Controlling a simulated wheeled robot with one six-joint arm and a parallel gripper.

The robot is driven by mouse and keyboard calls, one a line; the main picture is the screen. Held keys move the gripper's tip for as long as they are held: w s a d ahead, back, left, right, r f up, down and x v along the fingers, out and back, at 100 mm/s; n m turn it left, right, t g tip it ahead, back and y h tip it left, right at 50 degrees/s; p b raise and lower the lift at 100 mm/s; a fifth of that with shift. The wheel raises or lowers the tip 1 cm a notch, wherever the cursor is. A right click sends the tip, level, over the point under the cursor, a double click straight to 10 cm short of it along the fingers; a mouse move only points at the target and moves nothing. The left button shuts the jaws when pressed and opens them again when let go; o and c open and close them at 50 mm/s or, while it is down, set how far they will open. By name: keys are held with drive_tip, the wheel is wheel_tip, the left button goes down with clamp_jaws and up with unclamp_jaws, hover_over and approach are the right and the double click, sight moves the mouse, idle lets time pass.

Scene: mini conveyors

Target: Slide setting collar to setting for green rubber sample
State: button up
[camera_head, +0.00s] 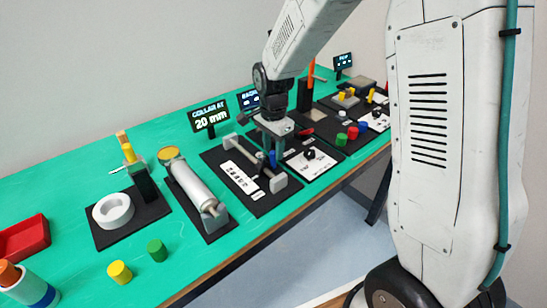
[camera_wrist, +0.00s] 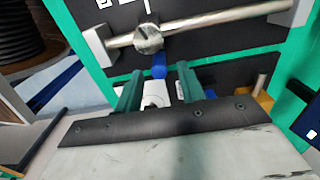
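The setting collar (camera_wrist: 149,39) is a silver ring on a steel rod (camera_wrist: 205,22) between two grey end blocks. A blue knob (camera_wrist: 158,72) shows beside it; the knob also appears in the head view (camera_head: 273,159). My gripper (camera_wrist: 159,73) is open, its green fingers apart on either side of the knob in the wrist view. I cannot tell whether they touch it. In the head view my gripper (camera_head: 272,146) is over the collar station. A white scale card (camera_head: 240,177) lies beside the rod. A display (camera_head: 209,115) reads "COLLAR AT 20 mm".
A green cylinder (camera_head: 157,250) and a yellow one (camera_head: 120,272) stand on the green bench. A roller unit (camera_head: 193,185) is left of the collar station. A panel with a black knob (camera_head: 309,154) is right of it. A red tray (camera_head: 24,238) is far left.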

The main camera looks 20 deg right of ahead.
wheel_tip(320, 180, down, 4)
drive_tip(key=shift+f, duration=0.1)
clamp_jaws()
drive_tip(key=shift+w+a, duration=0.3)
drive_tip(key=shift+w, duration=0.65)
drive_tip(key=shift+w+a, duration=0.3)
drive_tip(key=shift+w, duration=0.7)
drive_tip(key=shift+w+a, duration=0.3)
drive_tip(key=shift+w, duration=0.65)
unclamp_jaws()
